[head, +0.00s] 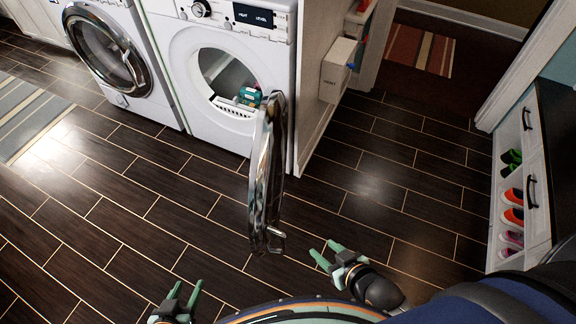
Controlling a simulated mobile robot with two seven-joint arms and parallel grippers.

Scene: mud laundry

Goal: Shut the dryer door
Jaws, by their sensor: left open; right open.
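The dryer (181,70) is the white machine with a dial and a small display. Its round opening shows a drum with a small teal item (249,97) at the lip. The dryer door (264,178) has a chrome rim and stands wide open, seen nearly edge-on, hinged at the right of the opening and reaching toward me. A latch or handle piece (273,241) sticks out near its free end. My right gripper (325,251) is open and empty, right of the door's free end and apart from it. My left gripper (187,291) is open and empty at the bottom, left of the door.
A washer (104,57) with a shut round door stands left of the dryer. A panel (315,90) rises right of the dryer. A shoe cabinet (522,190) stands at the right. A striped rug (32,118) lies at the left. The dark floor (150,190) around the door is clear.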

